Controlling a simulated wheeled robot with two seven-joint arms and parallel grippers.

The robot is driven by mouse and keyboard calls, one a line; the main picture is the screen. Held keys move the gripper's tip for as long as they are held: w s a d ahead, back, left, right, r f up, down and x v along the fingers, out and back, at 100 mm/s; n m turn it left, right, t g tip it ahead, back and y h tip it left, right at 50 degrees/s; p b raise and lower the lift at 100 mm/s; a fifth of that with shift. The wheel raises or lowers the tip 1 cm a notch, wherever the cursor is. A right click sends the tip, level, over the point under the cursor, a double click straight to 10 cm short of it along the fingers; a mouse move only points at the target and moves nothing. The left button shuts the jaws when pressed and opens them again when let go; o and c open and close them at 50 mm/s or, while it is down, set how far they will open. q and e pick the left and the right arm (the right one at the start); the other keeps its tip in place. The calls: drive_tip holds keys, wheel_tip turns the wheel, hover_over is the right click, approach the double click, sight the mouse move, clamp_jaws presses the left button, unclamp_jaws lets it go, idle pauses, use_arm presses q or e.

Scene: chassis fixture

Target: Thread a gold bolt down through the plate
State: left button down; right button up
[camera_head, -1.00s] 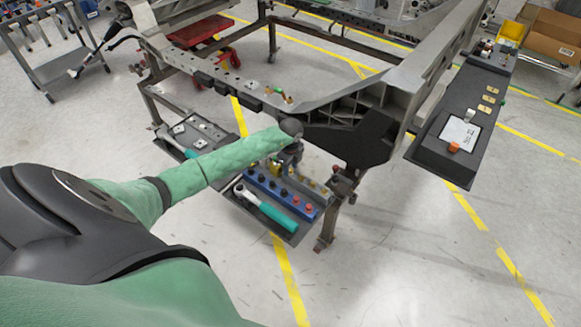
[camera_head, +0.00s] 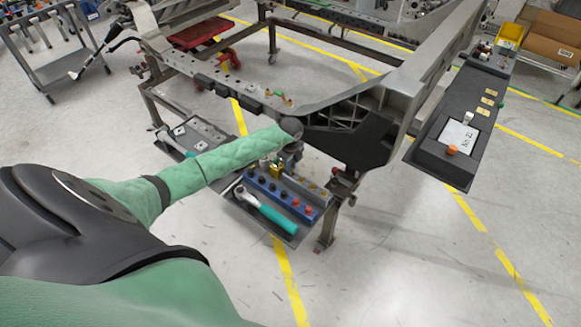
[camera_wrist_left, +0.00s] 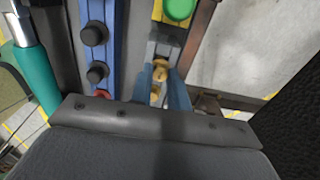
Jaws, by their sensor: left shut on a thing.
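My left gripper (camera_wrist_left: 160,84) is shut on a gold bolt (camera_wrist_left: 160,69) in the left wrist view. In the head view the left gripper (camera_head: 291,160) hangs at the end of the green-sleeved arm, over the back edge of the tool tray and in front of the black chassis bracket. The held bolt is too small to make out for certain there. Small gold pieces (camera_head: 272,92) stand on the chassis rail beyond the arm. I cannot tell for certain which part is the plate. My right gripper is not in view.
The tray holds a blue strip (camera_head: 270,190) with black and red knobs and a teal-handled ratchet (camera_head: 268,211). A green-topped piece (camera_wrist_left: 180,8) is close to the gripper in the wrist view. The chassis frame (camera_head: 345,95) stands behind.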

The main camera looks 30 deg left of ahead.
use_arm(q)
drive_tip(key=shift+r+p, duration=1)
drive_tip(key=shift+r, duration=0.85)
